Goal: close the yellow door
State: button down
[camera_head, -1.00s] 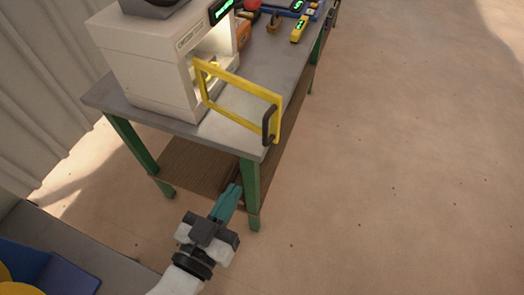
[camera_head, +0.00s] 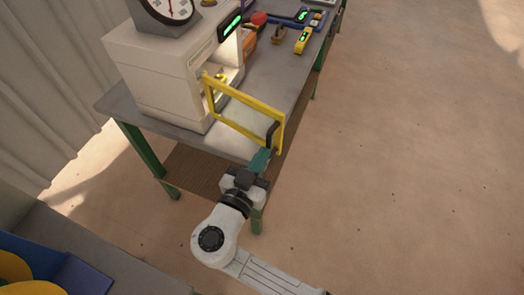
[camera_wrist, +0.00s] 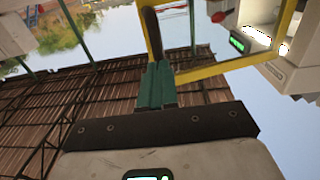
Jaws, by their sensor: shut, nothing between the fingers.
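The yellow door (camera_head: 236,93) is a yellow frame with a clear pane and a dark handle (camera_head: 273,133) at its free end. It stands swung open from the white press (camera_head: 165,72), out over the grey table top. My gripper (camera_head: 261,158) has teal fingers and is shut and empty. Its tips are close below the handle in the head view; I cannot tell whether they touch. In the wrist view the fingers (camera_wrist: 157,78) point at the lower end of the dark handle (camera_wrist: 152,32), beside the yellow frame (camera_wrist: 225,66).
The table (camera_head: 297,70) has green legs. Behind the door lie an orange item (camera_head: 249,46), a yellow device (camera_head: 303,40) and blue tools. A dial gauge (camera_head: 170,10) sits on the press. The floor (camera_head: 410,150) at the right is clear.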

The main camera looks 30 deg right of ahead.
jog(key=shift+w+d, duration=0.15)
jog(key=shift+d, duration=0.05)
jog(key=shift+d, duration=0.1)
